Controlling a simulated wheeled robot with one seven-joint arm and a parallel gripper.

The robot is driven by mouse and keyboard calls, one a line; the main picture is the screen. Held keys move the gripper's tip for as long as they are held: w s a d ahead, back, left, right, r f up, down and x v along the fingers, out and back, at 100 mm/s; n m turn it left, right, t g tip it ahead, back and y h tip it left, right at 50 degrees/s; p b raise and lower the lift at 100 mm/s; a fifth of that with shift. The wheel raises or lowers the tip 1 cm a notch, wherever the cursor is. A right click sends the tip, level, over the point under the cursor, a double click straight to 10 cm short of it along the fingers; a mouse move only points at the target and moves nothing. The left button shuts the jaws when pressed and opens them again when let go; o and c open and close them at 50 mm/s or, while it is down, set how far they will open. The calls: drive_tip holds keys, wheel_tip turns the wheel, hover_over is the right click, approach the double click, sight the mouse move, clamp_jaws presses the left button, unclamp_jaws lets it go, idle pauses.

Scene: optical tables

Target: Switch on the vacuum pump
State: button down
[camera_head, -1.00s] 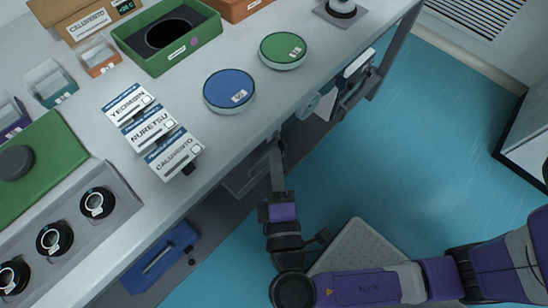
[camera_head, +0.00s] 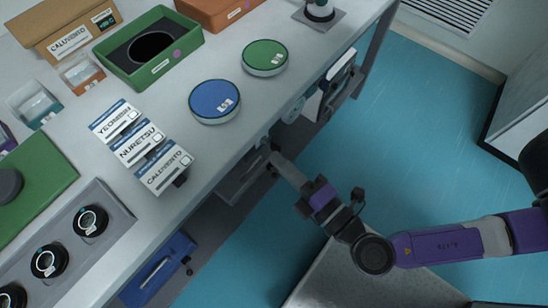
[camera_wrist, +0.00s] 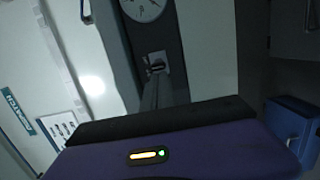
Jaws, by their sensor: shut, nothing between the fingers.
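My gripper (camera_head: 271,157) reaches in under the front edge of the white table in the head view, its fingers shut and empty. In the wrist view, its narrow fingers (camera_wrist: 152,92) point at a small light switch-like part (camera_wrist: 156,63) on a dark grey panel (camera_wrist: 183,45). The fingertips overlap the lower side of this part; I cannot tell whether they touch it. A round white dial gauge (camera_wrist: 143,7) sits above it on the same panel. This looks like the vacuum pump, mostly hidden under the table in the head view. The switch position is not clear.
The white table (camera_head: 75,160) carries a blue disc (camera_head: 213,100), a green disc (camera_head: 262,56), labelled white boxes (camera_head: 140,145) and a green box (camera_head: 190,48). A blue case (camera_head: 158,272) lies below the table. Blue floor (camera_head: 430,130) is open at right.

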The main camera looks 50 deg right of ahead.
drive_tip(key=shift+s+d+n+y, duration=0.1)
drive_tip(key=shift+d+n+y, duration=0.35)
drive_tip(key=shift+y, duration=0.15)
drive_tip(key=shift+s, duration=0.1)
drive_tip(key=s+b, duration=0.1)
drive_tip(key=s, duration=0.6)
drive_tip(key=shift+s+a, duration=0.3)
drive_tip(key=shift+a, duration=0.05)
